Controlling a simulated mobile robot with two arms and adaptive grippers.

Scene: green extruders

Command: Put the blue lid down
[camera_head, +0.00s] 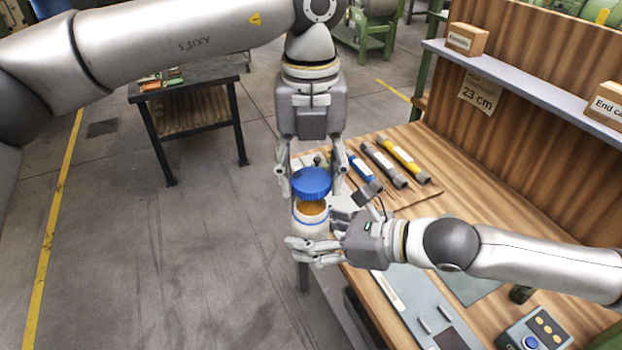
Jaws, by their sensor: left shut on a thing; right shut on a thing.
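The blue lid (312,181) is held by my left gripper (312,186), which reaches down from above with a finger on either side of it. The lid is above and apart from most of the mouth of a white jar (311,225) with orange-brown contents; I cannot tell if their edges touch. My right gripper (314,250) comes in from the right and is shut on the lower part of the jar, which stands upright near the workbench's left edge.
The wooden workbench (465,225) carries blue, grey and yellow tubes (403,160) behind the grippers. A control box (535,335) lies at the front right. A shelf (520,75) holds small boxes. Bare bench top lies right of the tubes. A dark table (190,90) stands back left.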

